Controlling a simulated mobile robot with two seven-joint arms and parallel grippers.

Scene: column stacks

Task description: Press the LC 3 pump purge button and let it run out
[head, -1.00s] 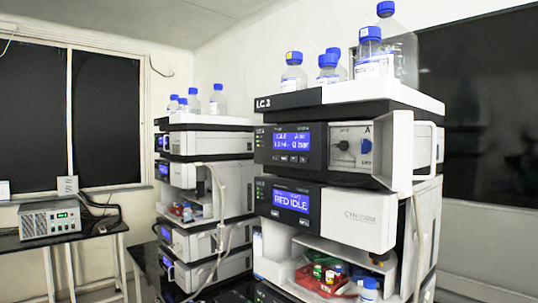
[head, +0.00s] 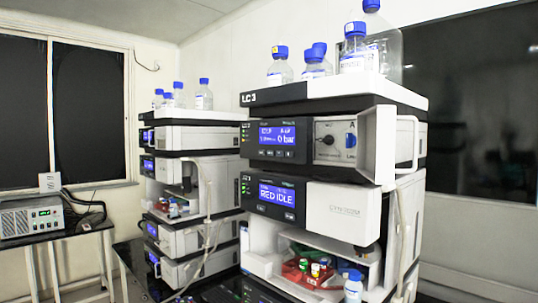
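The LC 3 stack (head: 330,98) stands right of centre, with its name on the front edge of the top tray. Its pump module (head: 277,142) has a blue display that reads about 0 bar, with a row of small buttons (head: 276,153) under it. Which of these is the purge button is too small to tell. Right of the display is a panel with a dark knob (head: 327,140) and a blue part (head: 350,140), beside an open white door (head: 398,145). The module below (head: 277,195) shows RED IDLE. Neither gripper is in view.
Bottles with blue caps (head: 313,62) stand on the top tray. An open bay lower down holds a red tray (head: 300,277) of vials and a bottle (head: 353,288). A second stack (head: 195,138) stands left, and a bench with a grey instrument (head: 32,217) is at far left.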

